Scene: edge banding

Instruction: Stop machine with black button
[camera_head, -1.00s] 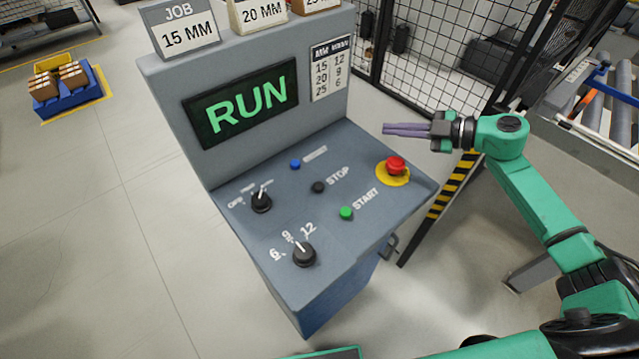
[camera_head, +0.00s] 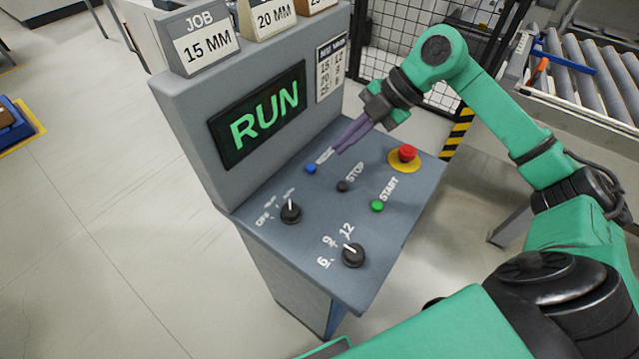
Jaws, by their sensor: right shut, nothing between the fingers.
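The black stop button (camera_head: 342,186) sits on the grey sloped control panel (camera_head: 300,252), beside the white word STOP. The screen (camera_head: 257,114) above the panel reads RUN in green. My right gripper (camera_head: 338,148) is shut and empty, its purple fingers pointing down-left over the panel. The fingertips are above and a little behind the black button, near the blue button (camera_head: 310,169), and look apart from both. My left gripper is not in view.
A green start button (camera_head: 377,205), a red emergency stop (camera_head: 407,153) on a yellow base and two black knobs, left (camera_head: 290,211) and right (camera_head: 353,255), share the panel. Job cards (camera_head: 196,45) stand on top. A mesh fence (camera_head: 408,50) and roller conveyor (camera_head: 585,80) are behind.

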